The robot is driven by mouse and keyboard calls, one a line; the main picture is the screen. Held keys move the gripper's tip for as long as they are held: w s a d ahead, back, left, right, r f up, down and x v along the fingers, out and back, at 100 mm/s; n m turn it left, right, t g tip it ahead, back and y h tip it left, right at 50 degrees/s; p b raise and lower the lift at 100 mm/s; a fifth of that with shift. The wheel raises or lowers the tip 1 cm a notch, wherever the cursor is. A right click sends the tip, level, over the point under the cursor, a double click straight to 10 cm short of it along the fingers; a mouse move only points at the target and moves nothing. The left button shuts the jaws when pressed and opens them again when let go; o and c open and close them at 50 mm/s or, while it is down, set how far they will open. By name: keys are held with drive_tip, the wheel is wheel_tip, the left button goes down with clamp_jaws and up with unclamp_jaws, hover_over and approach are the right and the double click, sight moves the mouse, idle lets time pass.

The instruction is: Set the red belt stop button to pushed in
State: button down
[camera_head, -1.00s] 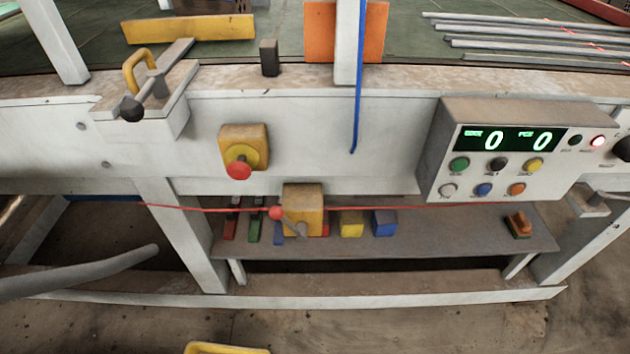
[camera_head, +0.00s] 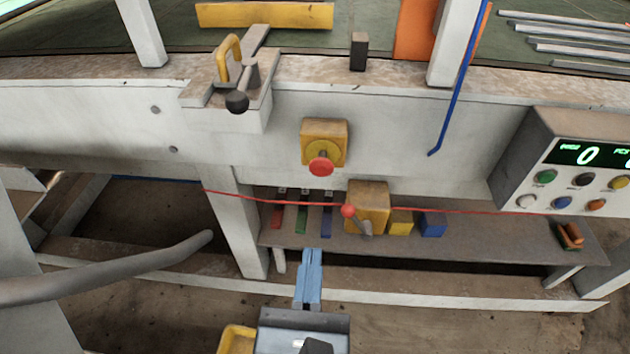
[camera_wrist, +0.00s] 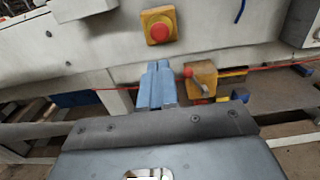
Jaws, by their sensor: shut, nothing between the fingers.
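The red belt stop button (camera_head: 320,166) is a mushroom head on a yellow box (camera_head: 338,131) fixed to the white beam. It stands out from the box; how far in it sits I cannot tell. It also shows in the wrist view (camera_wrist: 160,31), above my fingers. My gripper (camera_head: 313,254) has pale blue fingers, shut and empty. In the head view it is below the button and apart from it. The wrist view shows the fingertips (camera_wrist: 157,66) pointing up toward the beam, below the yellow box.
A red cord (camera_head: 270,202) runs across below the beam, by a yellow box with a red-knobbed lever (camera_head: 348,211). A control panel (camera_head: 560,165) stands right. A black-knobbed clamp (camera_head: 237,102) and a hanging blue rod (camera_head: 446,110) flank the button. A grey rail (camera_head: 120,272) is at left.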

sight(322, 171)
drive_tip(key=w, duration=0.4)
drive_tip(key=w+p, duration=0.1)
drive_tip(key=w, duration=0.9)
drive_tip(key=shift+d+p, duration=0.3)
